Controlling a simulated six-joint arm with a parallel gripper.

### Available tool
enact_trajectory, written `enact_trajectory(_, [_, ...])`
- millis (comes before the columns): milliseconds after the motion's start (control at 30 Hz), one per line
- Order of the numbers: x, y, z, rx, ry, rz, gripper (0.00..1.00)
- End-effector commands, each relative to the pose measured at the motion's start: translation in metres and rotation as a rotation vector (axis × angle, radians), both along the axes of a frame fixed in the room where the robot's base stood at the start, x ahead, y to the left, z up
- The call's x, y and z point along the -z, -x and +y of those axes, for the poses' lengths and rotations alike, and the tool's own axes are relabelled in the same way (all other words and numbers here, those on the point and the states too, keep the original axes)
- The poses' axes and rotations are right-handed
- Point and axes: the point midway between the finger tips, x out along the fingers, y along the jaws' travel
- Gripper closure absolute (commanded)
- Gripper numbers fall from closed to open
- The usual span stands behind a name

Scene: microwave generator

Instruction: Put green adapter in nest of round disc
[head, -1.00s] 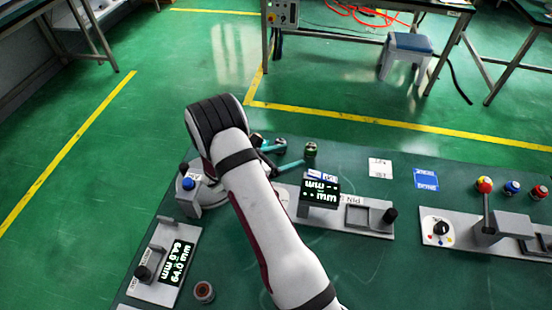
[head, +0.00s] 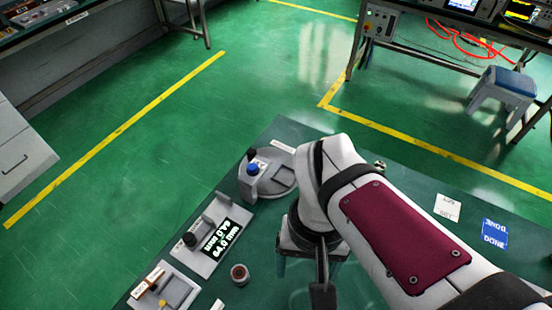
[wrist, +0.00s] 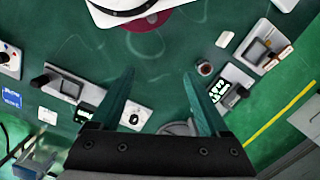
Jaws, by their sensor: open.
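The round disc (head: 287,181) is a grey round base at the table's far left corner, with a blue knob and a black knob. It shows partly between my fingers in the wrist view (wrist: 178,128). In the wrist view my gripper (wrist: 165,85) shows nothing held between the fingertips.
A grey fixture with a lit display (head: 222,240) lies left of my gripper. A brown-red round part (head: 240,275) lies near it. Another fixture with a yellow knob (head: 165,288) is at the front left. White (head: 448,207) and blue (head: 494,235) cards lie right.

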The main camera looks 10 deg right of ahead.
Motion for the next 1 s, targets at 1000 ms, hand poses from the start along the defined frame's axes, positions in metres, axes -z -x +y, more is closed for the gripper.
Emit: enact_trajectory(1000, [0.048, -0.236, -0.273, 0.477, 0.273, -0.391, 0.16])
